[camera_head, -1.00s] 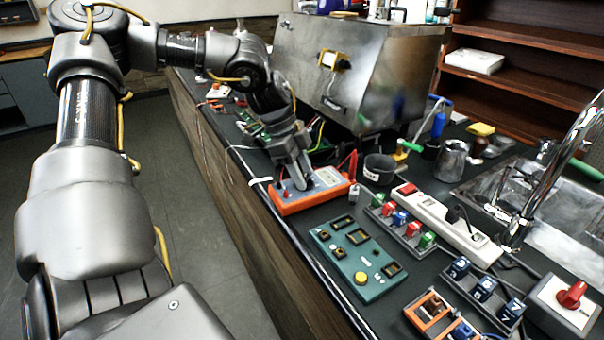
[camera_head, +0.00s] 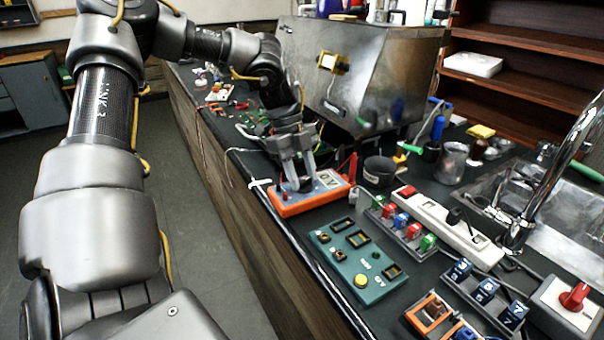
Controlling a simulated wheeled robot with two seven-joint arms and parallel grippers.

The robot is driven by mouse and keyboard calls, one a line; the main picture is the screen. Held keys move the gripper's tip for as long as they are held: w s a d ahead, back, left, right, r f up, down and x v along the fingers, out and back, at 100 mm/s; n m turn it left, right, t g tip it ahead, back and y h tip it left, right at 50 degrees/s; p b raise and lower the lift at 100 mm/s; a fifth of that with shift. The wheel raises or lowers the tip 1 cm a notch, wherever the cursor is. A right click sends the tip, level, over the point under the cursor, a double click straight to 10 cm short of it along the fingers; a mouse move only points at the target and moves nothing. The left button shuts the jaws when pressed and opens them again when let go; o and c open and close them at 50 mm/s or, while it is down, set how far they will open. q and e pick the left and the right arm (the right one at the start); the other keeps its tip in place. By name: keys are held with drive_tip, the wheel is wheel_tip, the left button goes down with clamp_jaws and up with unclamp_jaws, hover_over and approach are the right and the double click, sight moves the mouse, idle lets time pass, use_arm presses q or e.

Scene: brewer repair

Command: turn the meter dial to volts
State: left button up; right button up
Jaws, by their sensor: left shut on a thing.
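The meter (camera_head: 318,200) is an orange box with a grey-blue face, lying on the dark bench near its left edge. My left gripper (camera_head: 299,184) points down onto the meter's face, its two fingers side by side. It is shut on the meter dial, which is mostly hidden between the fingertips, so its setting cannot be read. A light display panel (camera_head: 328,179) shows just right of the fingers. My right gripper is not in view.
A red probe (camera_head: 352,166) stands by the meter's right end. A green panel (camera_head: 357,258) lies in front, beside a rack of coloured blocks (camera_head: 407,226) and a white power strip (camera_head: 440,222). A large metal brewer (camera_head: 385,80) stands behind. A black cup (camera_head: 379,171) is to the right.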

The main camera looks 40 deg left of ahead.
use_arm(q)
drive_tip(key=o, duration=1)
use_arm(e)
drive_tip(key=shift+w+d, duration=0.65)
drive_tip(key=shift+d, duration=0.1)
